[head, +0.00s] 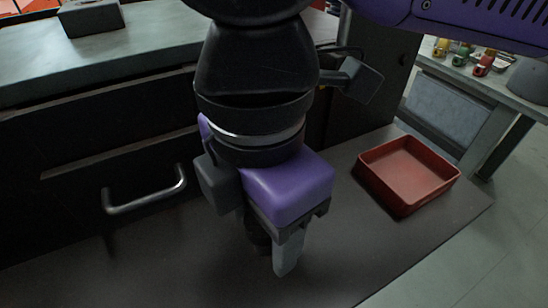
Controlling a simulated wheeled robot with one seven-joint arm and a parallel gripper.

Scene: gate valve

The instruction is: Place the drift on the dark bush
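My gripper (287,256) hangs fingers-down over the dark grey worktop, with its purple hand seen from above. One grey finger shows plainly; the far side is hidden by the hand, so I cannot tell whether it is open or shut, or whether it holds anything. A small dark rounded shape (258,238) shows just left of the finger, partly covered by the hand. It could be the dark bush or part of the gripper; I cannot tell which. I cannot make out the drift anywhere in this view.
A red tray (408,174) stands on the worktop at the right and looks empty. A dark drawer front with a metal handle (146,191) is behind at the left. The worktop (340,270) is bare to the front right. Another bench (455,85) with small colored items stands far right.

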